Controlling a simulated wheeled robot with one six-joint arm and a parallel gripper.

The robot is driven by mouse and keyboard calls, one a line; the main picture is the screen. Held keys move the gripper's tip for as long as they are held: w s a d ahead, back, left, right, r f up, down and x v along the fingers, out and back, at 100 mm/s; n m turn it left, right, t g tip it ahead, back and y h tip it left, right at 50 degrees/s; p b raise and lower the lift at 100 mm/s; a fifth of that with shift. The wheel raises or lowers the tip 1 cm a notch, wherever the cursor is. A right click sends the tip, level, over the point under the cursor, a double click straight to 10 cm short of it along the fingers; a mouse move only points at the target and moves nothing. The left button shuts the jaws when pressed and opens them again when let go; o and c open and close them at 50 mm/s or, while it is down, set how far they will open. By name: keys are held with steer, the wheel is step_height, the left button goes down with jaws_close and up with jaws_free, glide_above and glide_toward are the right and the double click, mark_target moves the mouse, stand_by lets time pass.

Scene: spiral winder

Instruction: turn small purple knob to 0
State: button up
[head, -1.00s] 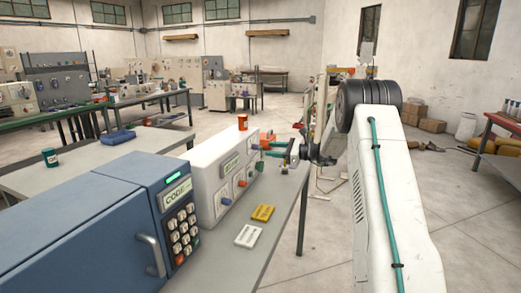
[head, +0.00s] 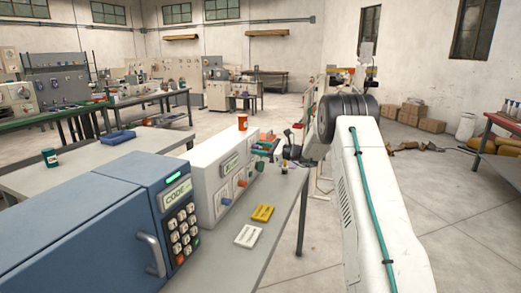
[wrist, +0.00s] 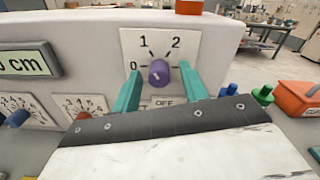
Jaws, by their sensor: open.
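The small purple knob (wrist: 159,73) sits on a white dial plate (wrist: 137,45) marked 0, 1 and 2, with an OFF label below. The 0 is at the left of the knob. A small pale mark shows on the knob's face, but I cannot clearly tell which number it points to. My gripper (wrist: 160,76) is open, its two teal fingers on the left and right of the knob. I cannot tell whether they touch it. In the head view the white winder (head: 208,163) stands on the bench, with my gripper at its far end and the purple knob not discernible.
A blue cabinet (head: 80,235) with a keypad stands at the near left. Yellow (head: 263,213) and white (head: 249,236) blocks lie on the bench. In the wrist view, lower dials (wrist: 88,106), a blue knob (wrist: 18,118), green pegs (wrist: 263,94) and an orange box (wrist: 298,98) are near.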

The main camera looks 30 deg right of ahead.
jaws_close()
steer(key=shift+n, duration=0.4)
steer(key=n, duration=0.5)
steer(key=shift+n, duration=0.4)
steer(key=n, duration=0.5)
steer(key=shift+n, duration=0.3)
jaws_free()
